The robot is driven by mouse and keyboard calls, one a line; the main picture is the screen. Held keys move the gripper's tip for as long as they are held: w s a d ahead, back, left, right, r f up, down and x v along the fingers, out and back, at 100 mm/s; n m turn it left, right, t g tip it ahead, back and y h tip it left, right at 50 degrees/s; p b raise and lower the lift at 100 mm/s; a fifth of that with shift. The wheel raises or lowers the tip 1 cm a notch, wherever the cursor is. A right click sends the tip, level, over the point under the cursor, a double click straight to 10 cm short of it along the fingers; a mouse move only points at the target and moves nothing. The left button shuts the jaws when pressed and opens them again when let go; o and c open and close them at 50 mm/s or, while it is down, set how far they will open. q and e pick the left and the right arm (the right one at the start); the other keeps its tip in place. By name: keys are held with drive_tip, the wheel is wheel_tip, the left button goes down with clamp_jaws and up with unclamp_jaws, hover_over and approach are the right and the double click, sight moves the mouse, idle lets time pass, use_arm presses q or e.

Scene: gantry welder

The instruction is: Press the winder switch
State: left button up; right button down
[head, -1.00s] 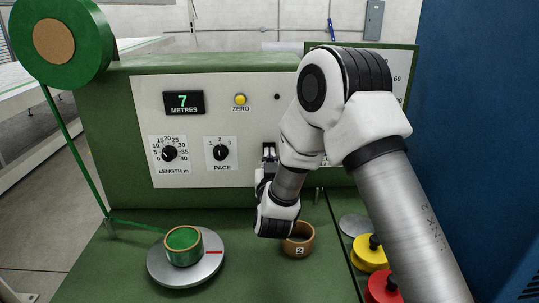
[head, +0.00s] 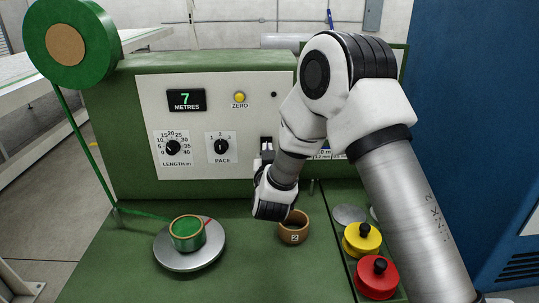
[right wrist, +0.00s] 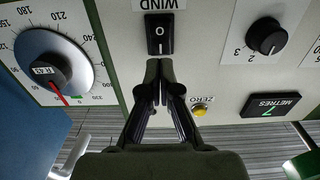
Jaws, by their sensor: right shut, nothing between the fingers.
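The winder switch (right wrist: 160,34) is a black rocker under the label WIND, which appears upside down in the right wrist view. My right gripper (right wrist: 160,68) is shut and empty. Its fingertips are at the switch's lower edge in that view, and I cannot tell if they touch it. In the head view my right gripper (head: 266,158) points at the panel and hides most of the switch. My left gripper is not in view.
The panel (head: 208,130) also carries a yellow ZERO button (head: 239,97), a LENGTH knob (head: 173,148), a PACE knob (head: 221,147) and a display (head: 186,100) reading 7. A turntable (head: 190,262) holds a green roll (head: 187,233). A cardboard ring (head: 293,230) stands beside it.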

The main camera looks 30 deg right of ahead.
drive_tip(key=s+a+r+m+b, duration=0.25)
drive_tip(key=s+a+m, duration=0.25)
drive_tip(key=s+m, duration=0.6)
use_arm(q)
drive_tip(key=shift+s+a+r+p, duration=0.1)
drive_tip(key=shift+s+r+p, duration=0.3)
drive_tip(key=shift+p, duration=1.25)
use_arm(e)
drive_tip(key=shift+w+a+f+m, duration=0.1)
drive_tip(key=shift+w+f+m, duration=0.15)
drive_tip(key=shift+f+m, duration=0.6)
drive_tip(key=shift+w+a+f+m, duration=0.1)
drive_tip(key=shift+w+f+m, duration=0.15)
drive_tip(key=shift+m, duration=1.25)
drive_tip(key=shift+w+a+f+m, duration=0.1)
drive_tip(key=shift+w+f+m, duration=0.1)
drive_tip(key=shift+f+m, duration=0.7)
